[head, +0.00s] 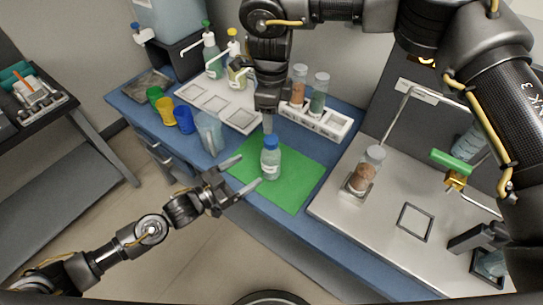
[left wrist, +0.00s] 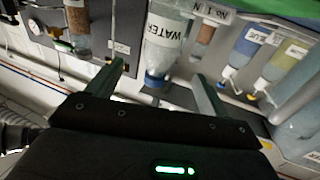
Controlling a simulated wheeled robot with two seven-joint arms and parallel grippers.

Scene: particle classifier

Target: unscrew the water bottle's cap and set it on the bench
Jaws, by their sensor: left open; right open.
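The water bottle (head: 270,165) stands upright on the green mat (head: 296,190). Its blue cap (head: 271,142) is on its top. In the left wrist view the bottle (left wrist: 163,40) appears upside down, with its WATER label and its blue cap (left wrist: 156,80) between my left fingers. My left gripper (head: 251,172) is open beside the bottle, on its left, with the fingertips spread toward it and nothing held. My right gripper (head: 268,122) points straight down from above, just over the cap. Its fingers overlap in the head view, and it holds nothing visible.
Yellow (head: 166,111) and blue cups stand at the left of the blue bench. A clear beaker (head: 209,132) stands left of the mat. A white rack (head: 318,122) with two particle-filled tubes is behind right. A steel plate (head: 385,220) with a tube stands right. The mat's right part is clear.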

